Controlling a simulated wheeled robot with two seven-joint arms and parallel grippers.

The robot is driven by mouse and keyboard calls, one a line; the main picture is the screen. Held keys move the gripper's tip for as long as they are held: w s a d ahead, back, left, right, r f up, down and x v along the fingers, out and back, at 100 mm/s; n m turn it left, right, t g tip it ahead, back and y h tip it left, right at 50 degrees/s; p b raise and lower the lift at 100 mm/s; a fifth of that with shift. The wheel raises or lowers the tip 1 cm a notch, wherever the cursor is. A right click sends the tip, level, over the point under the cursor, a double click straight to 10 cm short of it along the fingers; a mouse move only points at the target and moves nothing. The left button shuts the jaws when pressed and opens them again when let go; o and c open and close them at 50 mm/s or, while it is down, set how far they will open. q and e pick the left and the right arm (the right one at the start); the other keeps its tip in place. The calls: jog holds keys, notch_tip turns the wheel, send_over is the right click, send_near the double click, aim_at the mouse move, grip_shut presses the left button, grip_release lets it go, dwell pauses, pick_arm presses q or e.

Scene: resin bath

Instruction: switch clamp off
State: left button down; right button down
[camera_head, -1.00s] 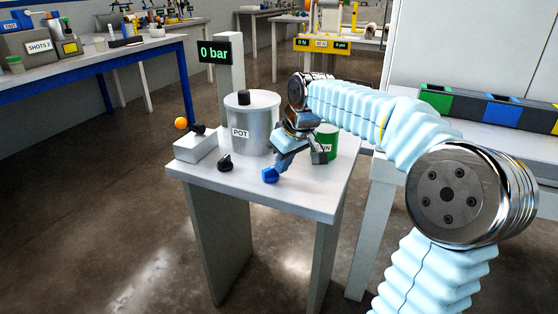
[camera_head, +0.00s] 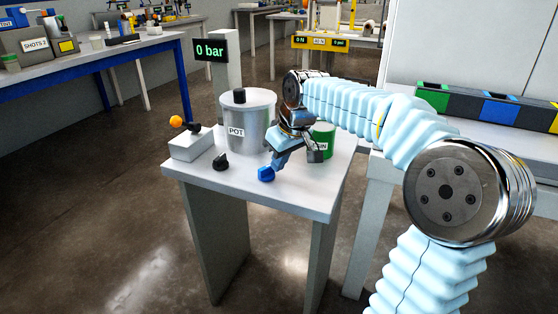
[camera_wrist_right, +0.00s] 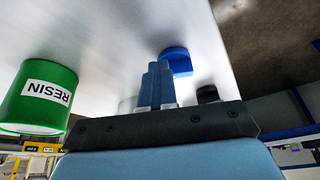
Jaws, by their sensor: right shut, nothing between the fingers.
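A blue knob (camera_head: 266,174) sits at the front of the small white table. It also shows in the right wrist view (camera_wrist_right: 178,61), just past my fingertips. My right gripper (camera_head: 277,163) points down at this knob with its fingers shut and nothing between them. In the right wrist view the shut blue fingers (camera_wrist_right: 155,88) overlap the knob's near side; I cannot tell whether they touch it. A black knob (camera_head: 220,162) stands to the left of the blue one. A lever with an orange ball (camera_head: 176,120) is on a grey box (camera_head: 192,144). No label marks the clamp. My left gripper is out of view.
A metal pot (camera_head: 249,120) with a black lid knob stands behind the knobs. A green resin can (camera_head: 324,138) is close beside my right gripper. A display (camera_head: 210,50) reads 0 bar. The white table's front edge (camera_head: 260,205) is near the blue knob.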

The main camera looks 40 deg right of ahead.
jog(key=shift+a, duration=0.15)
dwell(0.7)
jog(key=shift+w+a, duration=0.1)
jog(key=shift+a, duration=0.6)
jog(key=shift+f, duration=0.1)
